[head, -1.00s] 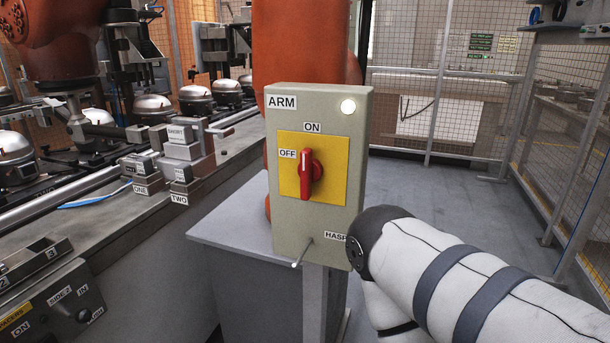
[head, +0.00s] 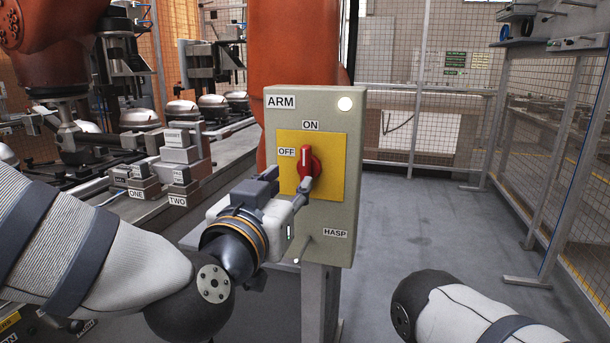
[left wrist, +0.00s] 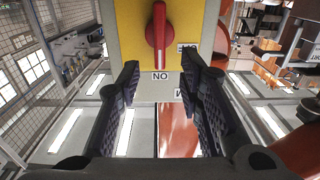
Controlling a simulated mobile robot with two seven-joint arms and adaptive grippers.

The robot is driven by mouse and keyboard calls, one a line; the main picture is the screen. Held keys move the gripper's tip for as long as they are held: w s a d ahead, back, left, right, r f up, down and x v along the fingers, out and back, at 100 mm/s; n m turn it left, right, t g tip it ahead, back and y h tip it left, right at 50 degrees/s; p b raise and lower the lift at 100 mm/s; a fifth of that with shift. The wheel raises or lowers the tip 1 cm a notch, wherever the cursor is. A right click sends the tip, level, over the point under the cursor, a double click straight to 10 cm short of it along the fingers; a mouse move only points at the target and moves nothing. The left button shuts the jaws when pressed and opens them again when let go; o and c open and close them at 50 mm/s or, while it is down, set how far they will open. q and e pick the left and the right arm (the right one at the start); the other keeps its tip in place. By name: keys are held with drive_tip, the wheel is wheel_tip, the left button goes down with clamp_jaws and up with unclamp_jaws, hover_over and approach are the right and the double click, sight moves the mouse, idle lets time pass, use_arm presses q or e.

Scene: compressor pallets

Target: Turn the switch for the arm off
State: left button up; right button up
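The grey ARM switch box (head: 320,225) stands on a post, with a yellow plate (head: 335,180) and a red rotary knob (head: 305,160). The knob's handle is upright, pointing to the ON label (head: 310,125); the OFF label (head: 287,152) is to its left. My left gripper (head: 288,182) is in front of the plate, just below and left of the knob. In the left wrist view, its two fingers (left wrist: 160,72) are apart with nothing between them, and the red knob (left wrist: 159,35) lies ahead. My right gripper is out of view.
A white lamp (head: 345,104) glows on the box, and a hasp pin (head: 300,250) sticks out low. An orange robot column (head: 295,45) stands behind. Labelled blocks (head: 178,165) sit on the bench at left. Floor at right (head: 430,220) is clear up to the mesh fence.

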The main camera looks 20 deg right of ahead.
sight(304, 168)
use_arm(q)
drive_tip(key=x, duration=0.8)
drive_tip(key=shift+f+b, duration=0.15)
drive_tip(key=shift+b, duration=0.15)
clamp_jaws()
